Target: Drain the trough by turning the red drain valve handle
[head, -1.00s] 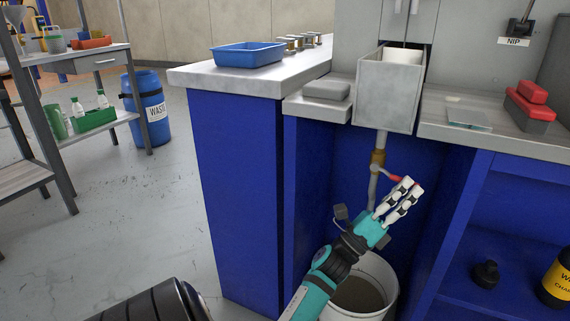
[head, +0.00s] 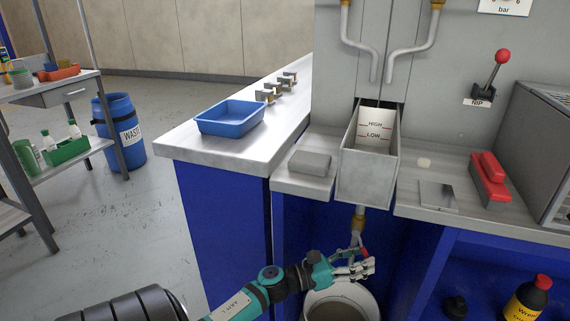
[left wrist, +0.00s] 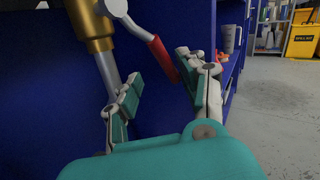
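The grey trough (head: 366,178) is set into the counter, with HIGH and LOW marks on its white inner plate (head: 375,128). A drain pipe with a brass fitting (head: 358,222) runs down below it and also shows in the left wrist view (left wrist: 92,25). The red drain valve handle (head: 364,252) slants off the valve. In the left wrist view the handle (left wrist: 163,58) lies between the spread fingers of my left gripper (left wrist: 158,78), closer to the right finger. My left gripper (head: 360,267) is open. Contact with the handle cannot be told. My right gripper is not in view.
A white bucket (head: 371,296) stands under the drain, partly behind my left gripper. Blue cabinet walls (head: 223,225) flank the recess.

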